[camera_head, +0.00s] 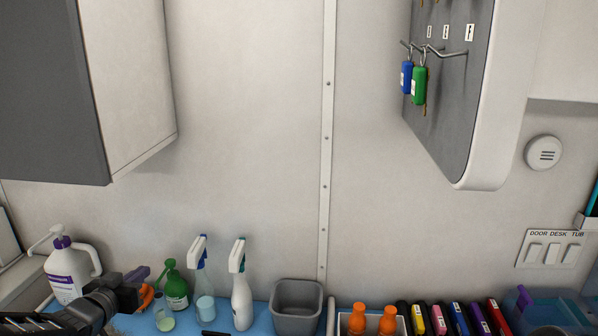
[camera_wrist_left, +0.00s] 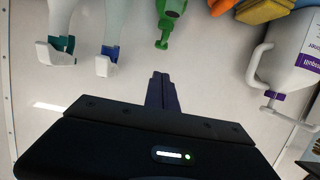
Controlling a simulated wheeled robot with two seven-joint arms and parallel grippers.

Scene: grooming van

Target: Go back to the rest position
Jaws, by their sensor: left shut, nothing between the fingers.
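My left gripper (camera_head: 138,275) is at the lower left of the head view, its dark fingers closed and empty. It shows in front of the counter items, between the white pump jug (camera_head: 70,268) and the green pump bottle (camera_head: 176,287). In the left wrist view, the closed fingers (camera_wrist_left: 161,92) point toward the green bottle's nozzle (camera_wrist_left: 163,38), apart from it. The white jug (camera_wrist_left: 292,50) is at the right there. My right gripper is not in view.
Two spray bottles (camera_head: 241,297) and a grey bin (camera_head: 297,306) stand on the blue counter. Orange-capped bottles (camera_head: 357,319) are to the right. A wall cabinet (camera_head: 130,90) and a key board (camera_head: 452,100) jut out above. The wall between is clear.

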